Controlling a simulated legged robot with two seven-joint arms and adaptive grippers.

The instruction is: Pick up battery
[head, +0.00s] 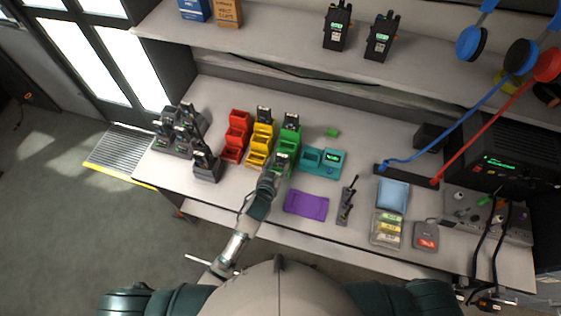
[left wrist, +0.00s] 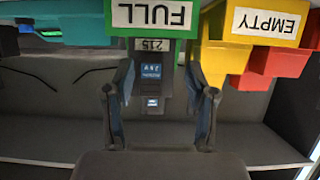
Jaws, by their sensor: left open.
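The green bins (head: 290,135) stand in a row on the bench, with dark batteries in them. A dark battery (head: 281,158) sits in the nearest green bin. In the left wrist view, which is upside down, a dark battery (left wrist: 152,72) with blue labels and a "215" tag shows at the green bin (left wrist: 160,15) marked FULL. My left gripper (head: 273,172) is at the front of the nearest green bin. Its fingers (left wrist: 160,88) stand apart on either side of the battery, with gaps visible. My right gripper is not in view.
Yellow bins (head: 260,145) and red bins (head: 236,138) stand left of the green ones; a yellow one is marked EMPTY (left wrist: 268,22). A shelf (head: 285,45) overhangs the back.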

